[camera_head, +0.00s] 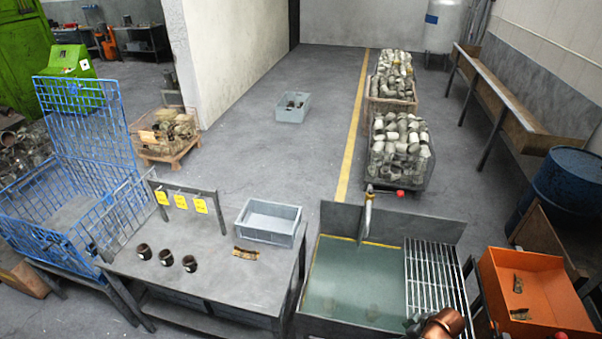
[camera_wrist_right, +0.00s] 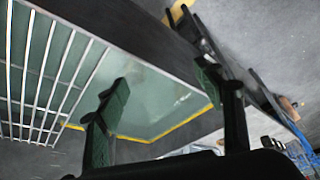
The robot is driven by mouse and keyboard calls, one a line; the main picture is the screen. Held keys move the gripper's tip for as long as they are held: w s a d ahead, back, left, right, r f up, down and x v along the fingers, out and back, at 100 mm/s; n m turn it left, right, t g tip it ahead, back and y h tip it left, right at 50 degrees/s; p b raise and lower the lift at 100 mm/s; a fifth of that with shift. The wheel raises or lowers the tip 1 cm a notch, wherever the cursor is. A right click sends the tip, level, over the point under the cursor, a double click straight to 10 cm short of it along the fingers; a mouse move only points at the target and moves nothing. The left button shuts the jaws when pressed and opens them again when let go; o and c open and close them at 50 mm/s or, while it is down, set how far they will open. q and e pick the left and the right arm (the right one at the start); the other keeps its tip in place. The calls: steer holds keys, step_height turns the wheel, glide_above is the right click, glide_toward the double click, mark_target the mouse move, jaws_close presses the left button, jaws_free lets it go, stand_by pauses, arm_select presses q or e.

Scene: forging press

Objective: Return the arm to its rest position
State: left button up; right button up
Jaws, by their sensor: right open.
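My right gripper (camera_wrist_right: 163,80) is open in the right wrist view, with its two dark green fingers apart and nothing between them. Beyond the fingers lie the quench tank (camera_wrist_right: 170,112) with green liquid and its metal grate (camera_wrist_right: 45,75). In the head view, part of my right arm shows at the bottom edge, in front of the grate (camera_head: 437,270). The gripper's tip (camera_head: 413,324) is small and mostly cut off there. The tank (camera_head: 355,285) stands right of the grey table. My left arm and gripper are not in view.
The grey table (camera_head: 225,285) holds several dark round parts (camera_head: 166,257), a grey tray (camera_head: 270,222), a brown piece (camera_head: 246,254) and a frame with yellow tags (camera_head: 181,201). A blue cage (camera_head: 75,190) stands left. An orange bin (camera_head: 540,285) stands right.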

steer(key=s+a+m, duration=0.2)
steer(key=s+a, duration=0.4)
steer(key=s, duration=0.3)
steer(key=s+d+r+m+h, duration=0.2)
steer(key=s+d+r+m, duration=0.1)
steer(key=s, duration=0.4)
steer(key=s+d+r+m+h, duration=0.2)
steer(key=s+d+r, duration=0.1)
steer(key=s, duration=0.4)
step_height(320, 180, down, 39)
steer(key=s+g+b, duration=0.1)
steer(key=s+b, duration=0.1)
steer(key=b, duration=0.7)
arm_select(q)
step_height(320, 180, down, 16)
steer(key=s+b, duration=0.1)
steer(key=b, duration=0.6)
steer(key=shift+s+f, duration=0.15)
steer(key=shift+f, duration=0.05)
arm_select(e)
steer(key=s+f, duration=0.9)
steer(key=f, duration=0.3)
steer(key=s+f+g+y, duration=0.1)
steer(key=s+f, duration=0.9)
steer(key=f, duration=0.2)
steer(key=shift+a+f+n+g, duration=0.3)
steer(key=shift+a+f, duration=0.05)
steer(key=shift+a, duration=0.05)
